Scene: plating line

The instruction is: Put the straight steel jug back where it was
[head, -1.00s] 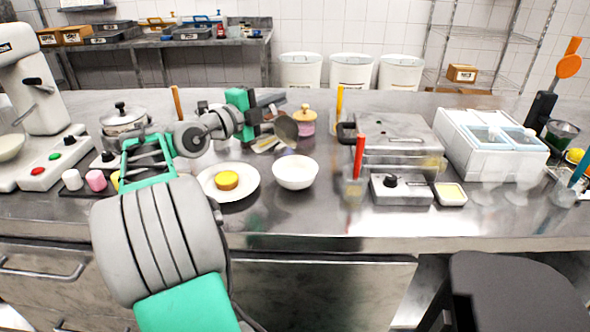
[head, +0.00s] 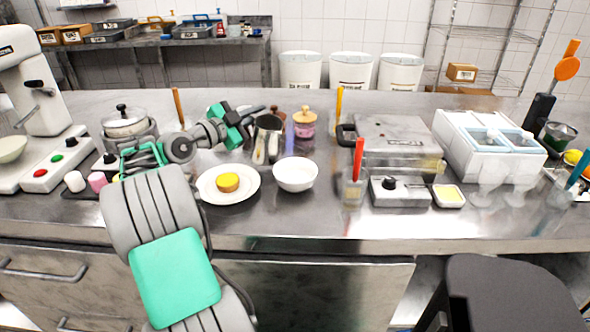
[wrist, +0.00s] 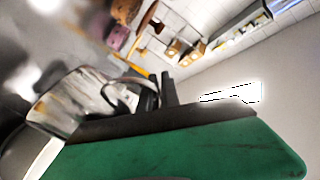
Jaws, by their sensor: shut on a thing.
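The straight steel jug (head: 268,140) is in the head view, behind and between the plate and the white bowl. It is close to upright, with its dark mouth facing up. It also shows at the left of the wrist view (wrist: 75,100), with its looped handle by the dark fingers. My gripper (head: 252,114), with green parts, is to the left of the jug and shut on it at the handle side. I cannot tell whether the jug's base touches the counter. The fingers also show in the wrist view (wrist: 163,92), where the green body hides much below.
A plate (head: 207,192) with a yellow round item and a white bowl (head: 295,175) stand in front of the jug. A pink jar (head: 304,128) with a wooden lid is close right. A press-like appliance (head: 400,135) stands farther right. Open counter lies behind.

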